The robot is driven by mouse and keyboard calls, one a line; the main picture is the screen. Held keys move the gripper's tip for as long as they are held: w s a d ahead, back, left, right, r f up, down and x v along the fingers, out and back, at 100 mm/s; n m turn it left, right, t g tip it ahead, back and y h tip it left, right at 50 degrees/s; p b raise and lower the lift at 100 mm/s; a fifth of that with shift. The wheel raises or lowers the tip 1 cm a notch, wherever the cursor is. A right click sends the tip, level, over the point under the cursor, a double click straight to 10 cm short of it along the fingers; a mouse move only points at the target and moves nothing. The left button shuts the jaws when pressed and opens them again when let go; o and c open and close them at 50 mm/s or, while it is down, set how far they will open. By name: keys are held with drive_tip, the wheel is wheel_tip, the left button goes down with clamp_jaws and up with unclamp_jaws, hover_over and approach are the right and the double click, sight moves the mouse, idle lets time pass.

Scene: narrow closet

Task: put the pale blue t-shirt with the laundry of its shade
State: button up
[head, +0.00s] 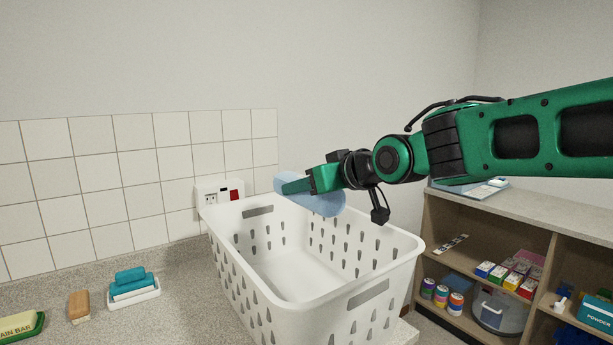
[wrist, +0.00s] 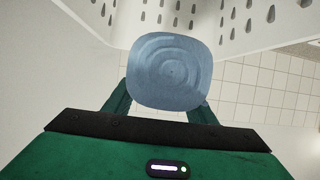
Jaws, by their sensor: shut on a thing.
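The pale blue t-shirt (head: 320,204) is a smooth rolled bundle. My gripper (head: 292,187) is shut on it and holds it at the far rim of a white laundry basket (head: 340,322). In the wrist view the rolled end of the t-shirt (wrist: 170,70) faces the camera, between the two green fingers of my gripper (wrist: 160,105). The basket (wrist: 85,12) also shows at the top of that view. The part of the basket's inside that I see is bare and white; its near bottom is hidden by the near wall.
The basket stands on a speckled counter (head: 185,290) against a tiled wall. Wooden shelves (head: 470,222) with cans and boxes stand at right.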

drive_tip(key=shift+f, duration=0.8)
drive_tip(key=o, duration=1.2)
drive_tip(key=shift+s, duration=0.1)
drive_tip(key=v, duration=1)
drive_tip(key=shift+s+d, duration=0.2)
drive_tip(key=shift+s, duration=0.05)
